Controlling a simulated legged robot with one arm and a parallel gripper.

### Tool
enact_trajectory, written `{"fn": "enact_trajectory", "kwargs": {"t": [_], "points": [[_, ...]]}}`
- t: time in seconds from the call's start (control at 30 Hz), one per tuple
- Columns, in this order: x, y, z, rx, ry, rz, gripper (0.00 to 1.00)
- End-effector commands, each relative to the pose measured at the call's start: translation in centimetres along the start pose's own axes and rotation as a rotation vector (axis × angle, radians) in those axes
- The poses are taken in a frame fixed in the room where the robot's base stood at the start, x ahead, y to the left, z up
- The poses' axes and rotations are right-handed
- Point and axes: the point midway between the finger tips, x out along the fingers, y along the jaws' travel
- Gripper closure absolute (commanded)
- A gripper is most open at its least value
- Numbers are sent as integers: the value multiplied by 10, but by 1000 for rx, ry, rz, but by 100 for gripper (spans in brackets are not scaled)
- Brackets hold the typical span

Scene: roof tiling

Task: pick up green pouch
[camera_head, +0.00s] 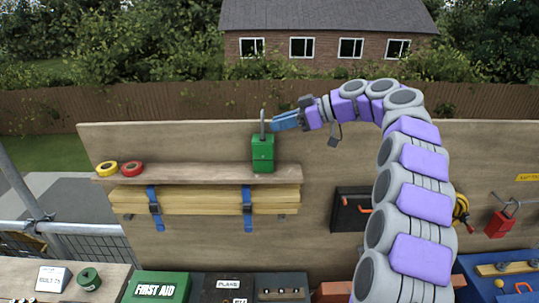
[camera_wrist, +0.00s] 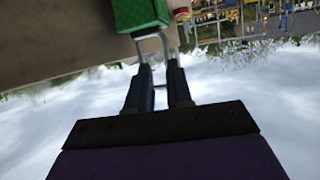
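The green pouch (camera_head: 263,153) is boxy and upright at the right part of the wooden shelf, with a tall grey loop handle on top. In the wrist view the pouch (camera_wrist: 140,14) is at the top edge, partly cut off, and its loop handle (camera_wrist: 151,37) reaches toward my fingers. My gripper (camera_head: 276,125) is level with the handle, just to its right, with blue fingers pointing left. In the wrist view my gripper (camera_wrist: 158,72) has its fingers apart, and the end of the loop shows between them. Whether either finger touches the loop is unclear.
The shelf (camera_head: 200,174) also holds a yellow tape roll (camera_head: 106,168) and a red one (camera_head: 131,168). Strapped yellow boards (camera_head: 205,201) are below it. A wooden panel (camera_head: 215,143) stands behind. A green first aid box (camera_head: 157,287) is at the bottom. Space above the panel is open.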

Motion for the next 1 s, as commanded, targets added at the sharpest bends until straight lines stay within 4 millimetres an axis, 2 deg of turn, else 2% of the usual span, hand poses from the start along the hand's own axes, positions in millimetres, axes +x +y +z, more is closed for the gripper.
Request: {"fn": "enact_trajectory", "kwargs": {"t": [0.3, 0.47, 0.8, 1.0], "points": [[35, -6, -7, -1, -7, -5, 80], [46, -3, -4, -1, 0, 0, 80], [48, -2, -1, 0, 5, 1, 80], [57, -4, -3, -1, -2, -1, 98]]}}
